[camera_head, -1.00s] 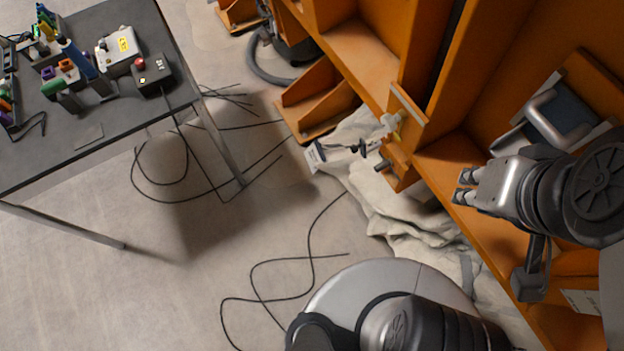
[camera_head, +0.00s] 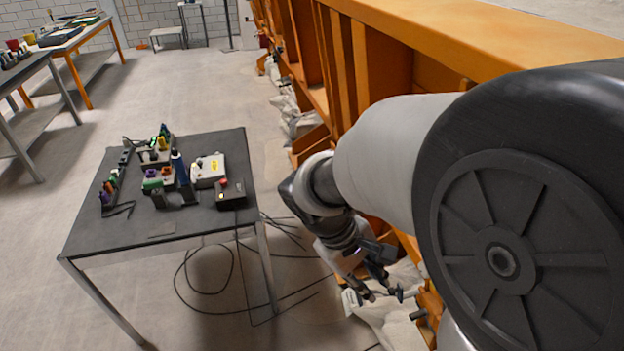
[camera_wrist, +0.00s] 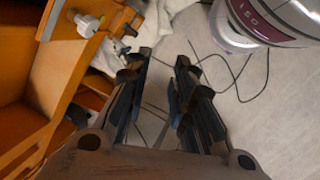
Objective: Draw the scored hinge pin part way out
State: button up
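My gripper (camera_head: 372,287) is open and empty, with its fingers pointing down beside the lower edge of the orange structure. In the wrist view the two dark fingers (camera_wrist: 163,88) stand apart with only floor between them. A short grey round pin (camera_head: 418,314) sticks out of the orange structure, just right of and below the fingers; it looks like the hinge pin, but a scored mark is too small to see. A dark, knobbed fitting (camera_head: 399,293) lies between the fingertips and this pin. In the wrist view small hardware (camera_wrist: 124,46) shows left of the fingers, apart from them.
The orange structure (camera_head: 475,38) runs along the right, with pale crumpled cloth (camera_head: 392,325) at its foot. A dark table (camera_head: 165,222) with tools and a red-button box (camera_head: 230,194) stands left. Cables (camera_head: 208,290) lie on the floor. My large arm link hides much of the right.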

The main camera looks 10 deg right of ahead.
jog(key=w+f+n+g+h+p, duration=0.1)
jog(key=w+f+n+h+p, duration=0.15)
jog(key=w+f+n, duration=0.4)
jog(key=n+t+h+p, duration=0.2)
jog(key=n+t+h, duration=0.1)
jog(key=n+h, duration=0.35)
send_near(410, 317)
jog(key=b+x, duration=0.2)
jog(key=x, duration=0.6)
jog(key=shift+d+f, duration=0.15)
jog(key=shift+d, duration=0.1)
jog(key=shift+c, duration=0.2)
grip_shut()
